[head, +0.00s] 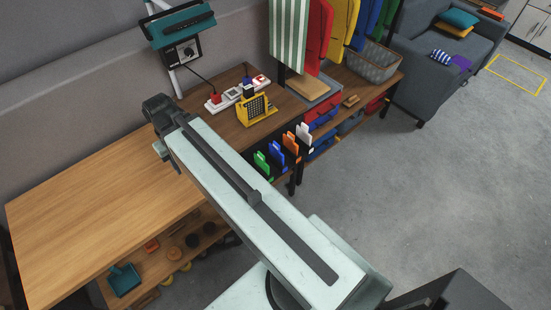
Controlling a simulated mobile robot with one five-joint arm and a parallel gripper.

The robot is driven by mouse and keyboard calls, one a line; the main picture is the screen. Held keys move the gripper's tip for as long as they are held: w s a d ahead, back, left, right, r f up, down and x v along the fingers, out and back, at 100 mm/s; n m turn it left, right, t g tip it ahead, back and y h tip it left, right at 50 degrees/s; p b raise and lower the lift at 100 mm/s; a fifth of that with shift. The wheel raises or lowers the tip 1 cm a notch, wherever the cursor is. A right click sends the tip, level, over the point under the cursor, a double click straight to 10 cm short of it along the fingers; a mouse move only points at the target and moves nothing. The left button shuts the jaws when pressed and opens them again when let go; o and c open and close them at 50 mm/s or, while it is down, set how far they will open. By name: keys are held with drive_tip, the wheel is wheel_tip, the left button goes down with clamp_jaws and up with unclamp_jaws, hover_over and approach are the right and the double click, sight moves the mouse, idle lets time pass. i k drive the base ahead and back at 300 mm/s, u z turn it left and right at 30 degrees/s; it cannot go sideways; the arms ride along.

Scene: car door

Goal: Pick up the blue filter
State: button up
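A blue upright piece (277,154), which looks like the blue filter, stands in a row at the front right end of the wooden bench. A green one (261,163) is to its left, and an orange one (291,144) and a white one (304,134) are to its right. My arm crosses the view from the lower right to the upper left, passing left of and below the row. Its far end is over the bench near the wall. My gripper's fingers do not show, so its opening is hidden.
The wooden bench top (95,218) is clear at the left. Colored garments hang beyond, above a grey basket (371,62). Open concrete floor (430,180) lies right.

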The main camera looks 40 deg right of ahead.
sight(274, 149)
drive_tip(key=u, duration=0.4)
drive_tip(key=k, duration=1.3)
drive_tip(key=u, duration=0.65)
drive_tip(key=i, duration=0.7)
drive_tip(key=u, duration=0.1)
drive_tip(key=k, duration=0.75)
drive_tip(key=z, duration=0.2)
drive_tip(key=i, duration=0.75)
drive_tip(key=u, duration=0.05)
